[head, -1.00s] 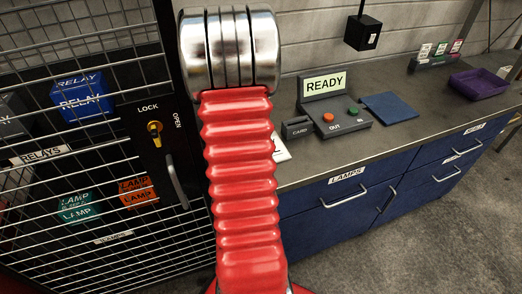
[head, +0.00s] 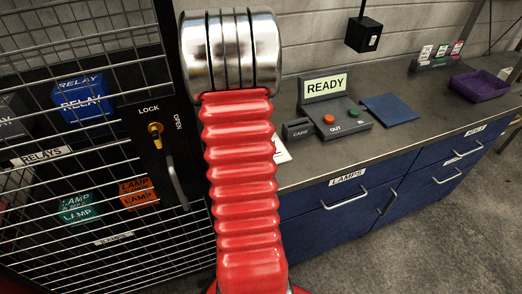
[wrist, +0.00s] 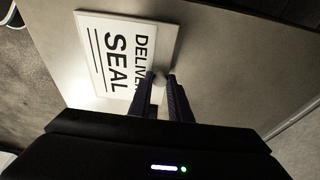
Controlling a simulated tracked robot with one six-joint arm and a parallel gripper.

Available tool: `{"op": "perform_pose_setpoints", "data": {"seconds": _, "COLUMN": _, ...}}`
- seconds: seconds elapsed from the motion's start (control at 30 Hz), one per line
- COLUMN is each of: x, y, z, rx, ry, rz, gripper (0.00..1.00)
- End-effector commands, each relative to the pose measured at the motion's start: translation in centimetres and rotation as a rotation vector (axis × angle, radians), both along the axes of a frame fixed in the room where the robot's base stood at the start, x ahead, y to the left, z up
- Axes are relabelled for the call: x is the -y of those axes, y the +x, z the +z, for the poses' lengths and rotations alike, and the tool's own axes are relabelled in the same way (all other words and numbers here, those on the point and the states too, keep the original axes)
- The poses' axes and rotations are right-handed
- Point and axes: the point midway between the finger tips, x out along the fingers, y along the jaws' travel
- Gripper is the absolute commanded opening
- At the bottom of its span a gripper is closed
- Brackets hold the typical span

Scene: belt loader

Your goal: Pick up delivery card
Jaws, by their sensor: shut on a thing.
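The delivery card (wrist: 112,58) is a white card with bold black print in the wrist view; "SEAL" and part of "DELIVER" are readable. My gripper (wrist: 162,80) has its two dark fingers closed at the card's edge, over the end of the printed word. The gripper is shut on the card. The fingers hide part of it. In the head view a small white piece of the card (head: 282,153) shows at the counter's front edge, mostly behind my red arm. My gripper is hidden there.
A wire cage (head: 100,200) with relay and lamp boxes stands on the left. Blue drawers (head: 345,210) are below the counter.

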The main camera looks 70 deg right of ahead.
Motion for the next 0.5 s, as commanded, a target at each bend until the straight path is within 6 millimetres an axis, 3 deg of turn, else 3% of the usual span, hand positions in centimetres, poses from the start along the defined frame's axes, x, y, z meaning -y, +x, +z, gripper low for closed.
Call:
{"op": "perform_pose_setpoints", "data": {"seconds": 0.27, "x": 0.0, "y": 0.0, "z": 0.6, "rx": 0.001, "ry": -0.001, "rz": -0.001, "gripper": 0.00}}
{"op": "perform_pose_setpoints", "data": {"seconds": 0.5, "x": 0.1, "y": 0.0, "z": 3.9, "rx": 0.002, "ry": -0.003, "rz": -0.001, "gripper": 0.00}}
